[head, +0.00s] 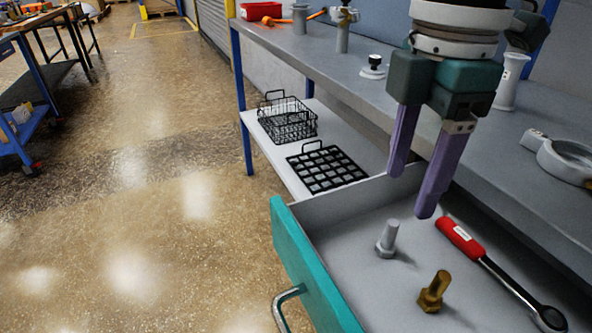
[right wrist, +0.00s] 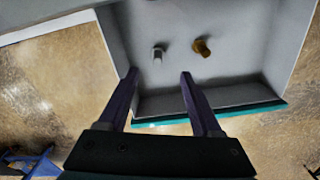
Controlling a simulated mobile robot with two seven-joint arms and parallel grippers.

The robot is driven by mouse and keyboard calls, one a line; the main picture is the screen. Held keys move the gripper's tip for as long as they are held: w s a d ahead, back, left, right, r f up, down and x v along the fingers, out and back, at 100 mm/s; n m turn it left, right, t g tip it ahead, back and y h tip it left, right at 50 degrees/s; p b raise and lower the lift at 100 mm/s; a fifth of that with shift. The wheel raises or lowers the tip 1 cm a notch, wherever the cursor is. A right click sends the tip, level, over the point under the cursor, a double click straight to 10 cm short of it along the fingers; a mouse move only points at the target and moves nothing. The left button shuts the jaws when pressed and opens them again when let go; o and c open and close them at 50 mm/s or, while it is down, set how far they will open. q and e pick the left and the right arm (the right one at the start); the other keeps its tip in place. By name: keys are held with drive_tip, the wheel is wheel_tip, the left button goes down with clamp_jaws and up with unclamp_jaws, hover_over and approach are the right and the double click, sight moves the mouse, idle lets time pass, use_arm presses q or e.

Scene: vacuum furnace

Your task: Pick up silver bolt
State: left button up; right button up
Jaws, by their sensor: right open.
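The silver bolt (head: 387,239) stands head-down on the floor of the open drawer (head: 330,225). It also shows in the right wrist view (right wrist: 158,54), beyond my fingertips and roughly between their lines. A brass bolt (head: 434,291) stands near it in the drawer, and in the right wrist view it is to the right (right wrist: 201,47). My right gripper (head: 411,195) is open and empty, its purple fingers pointing down above the drawer, apart from the silver bolt. In the right wrist view the gripper (right wrist: 158,75) has a wide gap between its fingers. My left gripper is not in view.
A red-handled ratchet (head: 460,236) lies in the drawer right of the bolts. The grey workbench (head: 370,85) runs along the right with fittings on it. A black wire basket (head: 287,121) and a black grid tray (head: 327,168) sit on the lower shelf.

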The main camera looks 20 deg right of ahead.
sight(395, 222)
wheel_tip(395, 222, down, 5)
drive_tip(key=shift+f+b, duration=0.1)
drive_tip(key=shift+b, duration=0.65)
drive_tip(key=f+b, duration=0.1)
drive_tip(key=f, duration=0.1)
drive_tip(key=f+b, duration=0.1)
drive_tip(key=f, duration=0.2)
drive_tip(key=shift+w, duration=0.2)
drive_tip(key=shift+r, duration=0.1)
clamp_jaws()
